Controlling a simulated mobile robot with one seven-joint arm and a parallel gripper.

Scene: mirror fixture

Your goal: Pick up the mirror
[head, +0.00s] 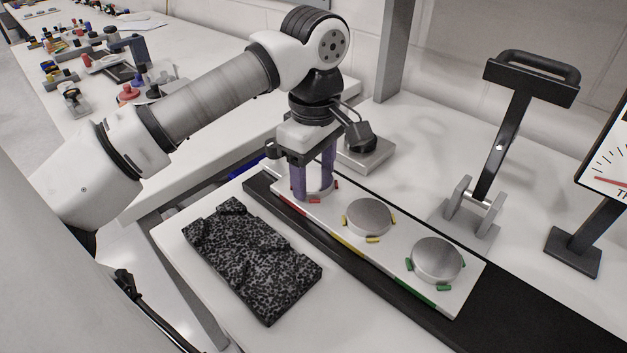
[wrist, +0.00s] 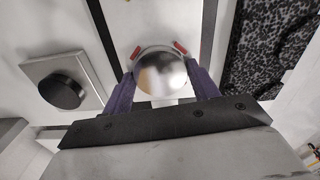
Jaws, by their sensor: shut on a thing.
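The mirror (wrist: 160,72) is a round, shiny silver disc between the purple fingers of my gripper (wrist: 162,88) in the wrist view. In the head view my gripper (head: 314,185) points down at the red-marked end of a light plate (head: 335,221), shut on this disc, which the fingers partly hide. Red tabs (wrist: 180,47) sit beside the disc. Two more silver discs lie on the plate: one by yellow tabs (head: 369,217) and one by green tabs (head: 437,260). I cannot tell whether the held disc touches the plate.
A black speckled block (head: 252,262) lies left of the plate. A square metal base with a black knob (head: 362,137) stands close behind my gripper. A black lever stand (head: 500,130) and a dial gauge (head: 608,160) stand at the right.

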